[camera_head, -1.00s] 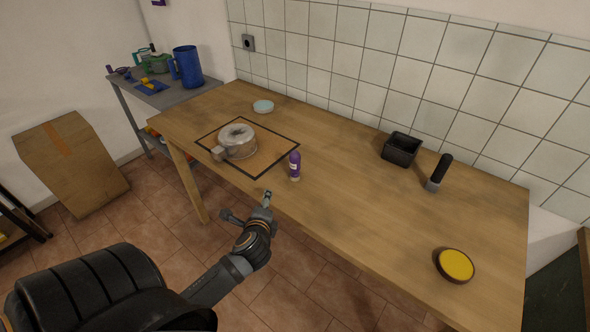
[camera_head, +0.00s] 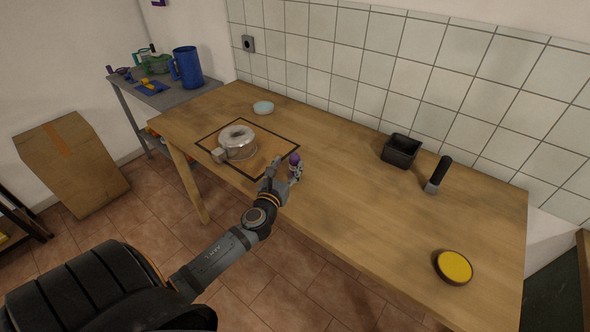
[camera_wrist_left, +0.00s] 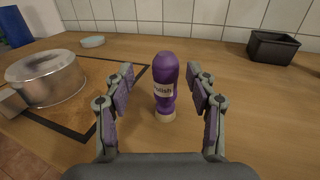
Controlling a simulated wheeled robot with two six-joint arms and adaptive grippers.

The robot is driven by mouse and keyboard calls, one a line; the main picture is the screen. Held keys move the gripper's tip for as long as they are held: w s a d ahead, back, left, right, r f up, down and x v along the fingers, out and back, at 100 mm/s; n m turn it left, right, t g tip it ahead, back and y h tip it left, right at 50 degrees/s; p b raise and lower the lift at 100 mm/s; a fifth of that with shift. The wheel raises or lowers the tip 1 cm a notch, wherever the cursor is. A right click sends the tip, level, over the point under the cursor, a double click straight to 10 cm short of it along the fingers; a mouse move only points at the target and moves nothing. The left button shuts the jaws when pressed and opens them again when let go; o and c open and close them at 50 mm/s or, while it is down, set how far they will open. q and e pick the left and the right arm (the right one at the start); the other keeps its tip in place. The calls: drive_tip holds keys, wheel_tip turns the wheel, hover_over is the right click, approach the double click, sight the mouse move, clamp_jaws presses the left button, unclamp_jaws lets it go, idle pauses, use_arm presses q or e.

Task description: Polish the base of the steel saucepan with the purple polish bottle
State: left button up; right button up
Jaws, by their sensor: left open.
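The purple polish bottle (camera_head: 295,160) stands upright near the table's front edge, partly hidden by my gripper in the head view. In the left wrist view the bottle (camera_wrist_left: 165,88) shows a white label and stands between the fingers. My left gripper (camera_head: 282,170) is open, with a finger on each side of the bottle and gaps to it; its fingers (camera_wrist_left: 163,105) show purple inner pads. The steel saucepan (camera_head: 238,142) lies upside down, base up, inside a black outlined rectangle on the table; it also shows in the left wrist view (camera_wrist_left: 45,78). My right gripper is not in view.
The wooden table (camera_head: 350,200) holds a light blue round dish (camera_head: 263,107), a black box (camera_head: 400,150), a black-handled tool (camera_head: 438,175) and a yellow round pad (camera_head: 454,267). A side shelf (camera_head: 160,95) bears a blue jug (camera_head: 187,67). The table's middle is clear.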

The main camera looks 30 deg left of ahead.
sight(293, 158)
use_arm(q)
drive_tip(key=w, duration=0.1)
drive_tip(key=w+r+p, duration=0.1)
drive_tip(key=shift+w+r, duration=0.1)
drive_tip(key=shift+w, duration=0.2)
drive_tip(key=x, duration=0.3)
drive_tip(key=shift+d+f, duration=0.1)
drive_tip(key=shift+f, duration=0.2)
drive_tip(key=shift+s, duration=0.2)
drive_tip(key=shift+c, duration=1.1)
clamp_jaws()
